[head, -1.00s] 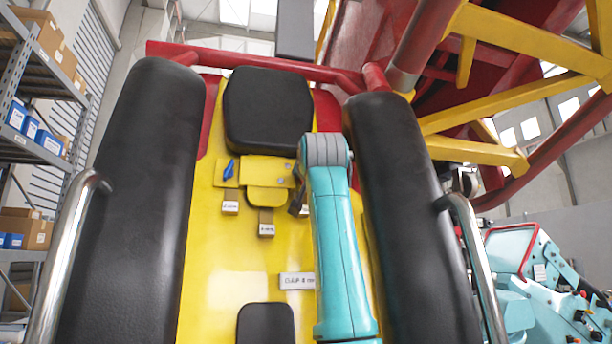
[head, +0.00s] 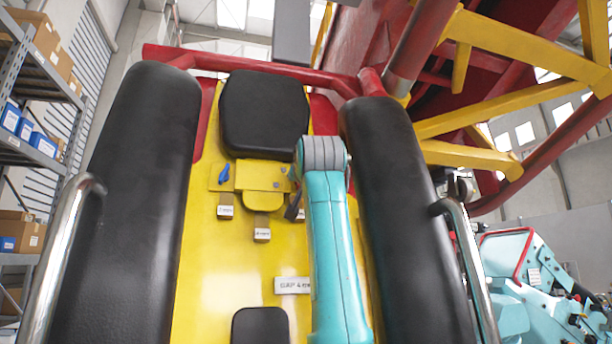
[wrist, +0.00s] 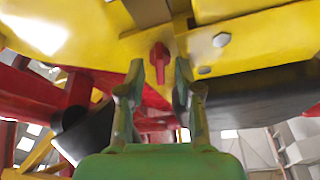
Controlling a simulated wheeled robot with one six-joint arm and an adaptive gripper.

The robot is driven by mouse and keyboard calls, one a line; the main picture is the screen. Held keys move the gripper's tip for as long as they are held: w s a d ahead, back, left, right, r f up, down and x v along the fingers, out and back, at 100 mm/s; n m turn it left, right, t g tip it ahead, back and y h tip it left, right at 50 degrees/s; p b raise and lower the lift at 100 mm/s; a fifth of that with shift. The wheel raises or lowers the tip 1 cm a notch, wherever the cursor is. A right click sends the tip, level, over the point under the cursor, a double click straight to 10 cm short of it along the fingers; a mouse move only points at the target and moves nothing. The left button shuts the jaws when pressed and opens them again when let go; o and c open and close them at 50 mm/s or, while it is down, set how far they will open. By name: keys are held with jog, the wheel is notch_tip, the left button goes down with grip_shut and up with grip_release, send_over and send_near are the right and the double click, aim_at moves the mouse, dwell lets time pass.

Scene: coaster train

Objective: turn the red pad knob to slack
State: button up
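The red knob (wrist: 158,58) hangs from the yellow panel in the wrist view, its handle pointing down. My gripper (wrist: 159,72) is open, with one finger on each side of the knob. The fingertips appear apart from it, though I cannot tell their exact depth. In the head view the red knob is not visible; my teal arm covers the right end of the yellow panel (head: 263,176). A blue knob (head: 224,173) sits at the panel's left end, tilted. A white sign (head: 293,286) lower on the seat back seems to read "GAP 4 cm", but is blurred.
Thick black padded bars (head: 140,200) and (head: 410,210) flank the yellow seat back. Metal handles (head: 62,260) and (head: 470,250) curve beside them. A black headrest (head: 265,113) is above the panel. Red and yellow beams rise at right.

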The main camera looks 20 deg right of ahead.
jog(key=s+a+f, duration=0.1)
jog(key=s, duration=0.9)
jog(key=shift+s+a+f, duration=0.2)
jog(key=shift+s+f, duration=0.1)
jog(key=shift+f, duration=0.05)
